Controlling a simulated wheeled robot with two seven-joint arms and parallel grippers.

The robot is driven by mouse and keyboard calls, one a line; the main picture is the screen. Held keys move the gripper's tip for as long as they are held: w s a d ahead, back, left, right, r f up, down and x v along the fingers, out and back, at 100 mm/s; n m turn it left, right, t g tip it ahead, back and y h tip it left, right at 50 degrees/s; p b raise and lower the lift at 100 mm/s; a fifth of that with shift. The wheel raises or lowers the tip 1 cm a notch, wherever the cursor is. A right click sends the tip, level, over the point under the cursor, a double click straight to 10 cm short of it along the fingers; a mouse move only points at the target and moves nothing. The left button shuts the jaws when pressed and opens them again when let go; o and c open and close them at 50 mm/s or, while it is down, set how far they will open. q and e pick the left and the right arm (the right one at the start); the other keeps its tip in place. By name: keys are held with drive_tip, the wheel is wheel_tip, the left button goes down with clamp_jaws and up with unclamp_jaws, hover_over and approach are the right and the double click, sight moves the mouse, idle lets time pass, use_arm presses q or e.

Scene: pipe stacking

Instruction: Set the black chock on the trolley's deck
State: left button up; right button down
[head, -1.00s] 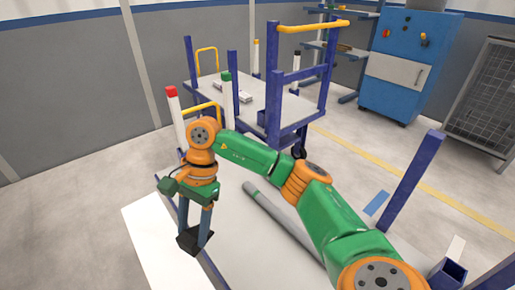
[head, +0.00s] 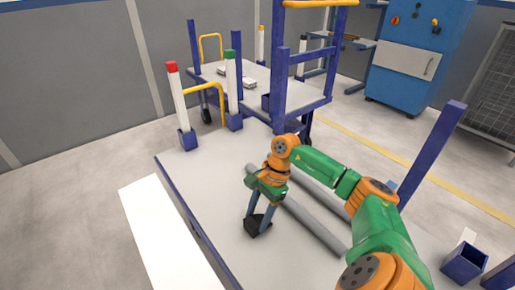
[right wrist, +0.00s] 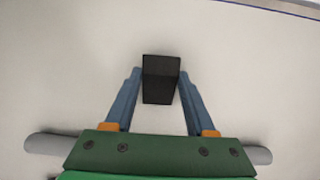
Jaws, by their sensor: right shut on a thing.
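The black chock (head: 257,229) is a small dark block between the fingers of my right gripper (head: 260,219). The right wrist view shows the chock (right wrist: 161,85) with a blue finger against each side. My right gripper is shut on it, pointing down over the pale grey, blue-edged near deck (head: 205,180). Whether the chock touches that surface is unclear. A second trolley with a pale deck (head: 208,70) and a yellow handle stands behind. My left gripper is out of view.
Grey pipes (head: 315,228) lie on the near deck, just right of my right gripper. Red-topped (head: 178,95) and green-topped (head: 231,85) posts stand at its far left corner. A blue post (head: 432,152) rises at right. The deck's left part is clear.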

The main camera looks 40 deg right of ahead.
drive_tip(key=shift+f, duration=0.1)
drive_tip(key=shift+f, duration=0.1)
drive_tip(key=shift+c, duration=1.2)
unclamp_jaws()
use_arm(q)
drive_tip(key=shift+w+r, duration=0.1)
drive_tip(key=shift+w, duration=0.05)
use_arm(e)
drive_tip(key=shift+r, duration=0.35)
use_arm(q)
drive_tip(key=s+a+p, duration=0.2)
drive_tip(key=p, duration=0.1)
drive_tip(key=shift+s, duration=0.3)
use_arm(e)
drive_tip(key=v, duration=1.1)
drive_tip(key=shift+d+r, duration=0.2)
drive_tip(key=shift+r, duration=0.1)
